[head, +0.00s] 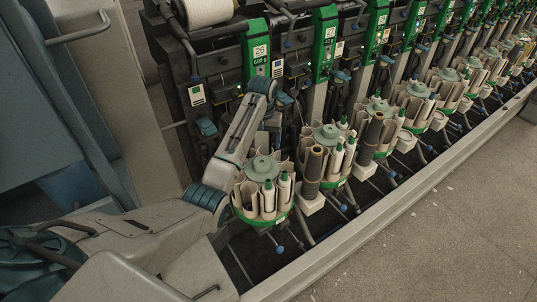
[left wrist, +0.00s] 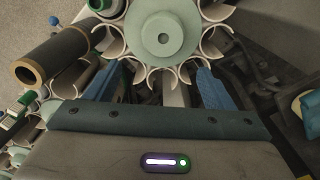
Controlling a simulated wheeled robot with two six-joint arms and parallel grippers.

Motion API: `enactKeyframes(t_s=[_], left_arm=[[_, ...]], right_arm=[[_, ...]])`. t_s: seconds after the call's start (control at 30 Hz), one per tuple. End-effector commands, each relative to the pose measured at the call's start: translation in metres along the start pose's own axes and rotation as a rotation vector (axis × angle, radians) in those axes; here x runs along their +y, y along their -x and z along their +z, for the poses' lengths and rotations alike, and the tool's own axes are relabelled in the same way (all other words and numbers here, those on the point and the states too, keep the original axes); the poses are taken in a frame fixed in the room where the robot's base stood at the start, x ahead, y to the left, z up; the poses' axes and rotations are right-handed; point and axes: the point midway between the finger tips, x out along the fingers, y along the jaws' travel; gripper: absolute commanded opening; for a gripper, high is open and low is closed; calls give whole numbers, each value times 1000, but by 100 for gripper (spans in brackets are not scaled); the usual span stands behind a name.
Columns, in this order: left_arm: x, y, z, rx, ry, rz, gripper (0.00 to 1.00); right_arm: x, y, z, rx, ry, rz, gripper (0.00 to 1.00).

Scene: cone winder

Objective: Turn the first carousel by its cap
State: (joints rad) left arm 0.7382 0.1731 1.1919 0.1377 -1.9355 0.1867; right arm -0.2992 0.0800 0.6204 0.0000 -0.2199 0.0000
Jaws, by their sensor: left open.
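The first carousel (head: 246,196) has a ring of pale cups around a pale green cap (head: 262,167) and a green rim below. Two white bobbins with green tips stand in its cups. In the left wrist view, the round cap (left wrist: 163,36) with its centre hole lies beyond the fingers, at the top middle. My left gripper (left wrist: 155,80) is open, with its two blue fingers apart and nothing between them but cup edges and dark gaps. The fingers are short of the cap and do not touch it. In the head view my left arm reaches behind this carousel. My right gripper is not seen.
A brown tube (head: 313,164) stands right beside the first carousel; it shows at the left in the wrist view (left wrist: 52,56). More carousels (head: 327,136) run off to the right. Green-labelled winder units (head: 257,50) rise behind. A metal rail (head: 370,212) and open floor lie in front.

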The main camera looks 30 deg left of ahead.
Motion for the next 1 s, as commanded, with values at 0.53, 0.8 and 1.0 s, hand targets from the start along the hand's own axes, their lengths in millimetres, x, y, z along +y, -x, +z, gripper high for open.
enactKeyframes(t_s=[0.53,0.8,1.0], left_arm=[[0,-89,1,-3,0,-1,76],[0,-102,1,2,-1,0,76],[0,-102,1,2,-1,-1,70]], right_arm=[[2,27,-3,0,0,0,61],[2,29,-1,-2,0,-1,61],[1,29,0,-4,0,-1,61]])
